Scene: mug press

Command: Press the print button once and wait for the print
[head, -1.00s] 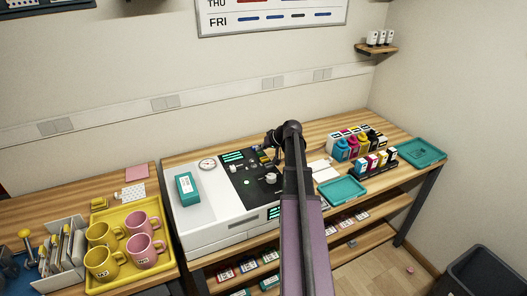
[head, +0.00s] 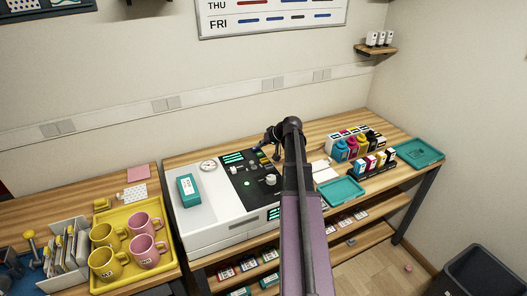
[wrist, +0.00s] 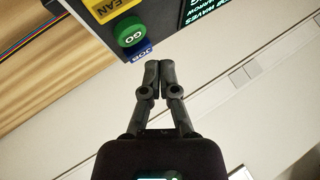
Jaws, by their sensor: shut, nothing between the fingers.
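In the wrist view, a round green button marked GO (wrist: 131,32) sits on the machine's dark panel, between a yellow label ending in "EAN" and a blue label. No word "print" is legible. My gripper (wrist: 158,66) is shut and empty, its tips to the lower right of the green button and apart from it in the picture. In the head view, the white press (head: 215,222) with its black control panel (head: 238,181) stands on the wooden bench. My gripper (head: 264,140) is small there, at the panel's back right, and my arm hides part of the machine.
A yellow tray (head: 130,213) with yellow and pink mugs stands left of the press. A teal box (head: 188,190) lies on the press top. Teal trays (head: 342,191) and ink bottles (head: 342,150) are to the right. A dark bin (head: 480,270) is on the floor.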

